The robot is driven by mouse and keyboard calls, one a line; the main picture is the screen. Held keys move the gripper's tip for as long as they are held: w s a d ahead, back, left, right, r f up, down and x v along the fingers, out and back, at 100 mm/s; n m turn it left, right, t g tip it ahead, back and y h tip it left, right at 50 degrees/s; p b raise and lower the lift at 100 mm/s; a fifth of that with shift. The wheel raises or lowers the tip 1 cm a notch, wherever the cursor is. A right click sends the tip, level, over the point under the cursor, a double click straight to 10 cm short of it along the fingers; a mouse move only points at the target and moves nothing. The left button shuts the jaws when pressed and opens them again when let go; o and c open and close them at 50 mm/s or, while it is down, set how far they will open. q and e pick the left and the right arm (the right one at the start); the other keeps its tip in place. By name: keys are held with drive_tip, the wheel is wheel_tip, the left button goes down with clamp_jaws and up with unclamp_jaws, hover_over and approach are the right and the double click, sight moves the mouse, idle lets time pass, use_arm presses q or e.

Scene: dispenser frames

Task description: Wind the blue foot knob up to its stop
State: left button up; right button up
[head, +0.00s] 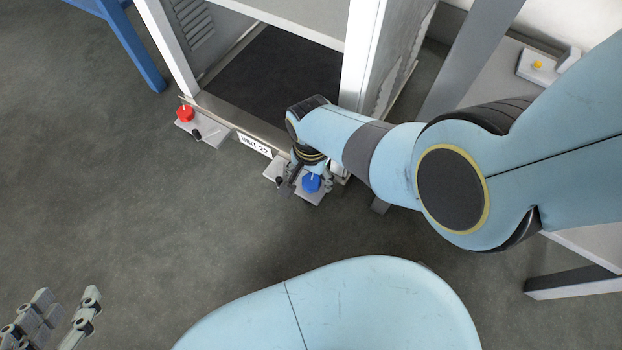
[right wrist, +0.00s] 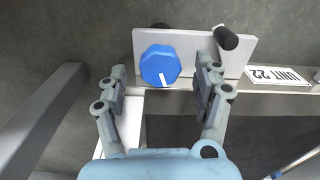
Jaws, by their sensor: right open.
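The blue foot knob (head: 311,182) sits on a small grey foot plate at the front corner of the frame labelled UNIT 22. In the right wrist view the blue knob (right wrist: 160,65) is faceted, with a white mark pointing toward the bottom of the picture. My right gripper (head: 306,178) is over it, pointing down. In the right wrist view my right gripper (right wrist: 162,72) is open, one finger on each side of the knob, with visible gaps. The stop is not clearly identifiable. My left gripper (head: 62,312) is open and empty at the lower left, away from the frame.
A red knob (head: 184,114) sits on another foot plate at the frame's left corner. A black peg (right wrist: 226,38) stands beside the blue knob on its plate. The UNIT 22 label (head: 254,144) is on the front rail. Open floor (head: 130,220) lies left and in front.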

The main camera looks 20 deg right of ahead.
drive_tip(key=shift+f+b, duration=0.3)
drive_tip(key=shift+f, duration=0.25)
drive_tip(key=c, duration=1.2)
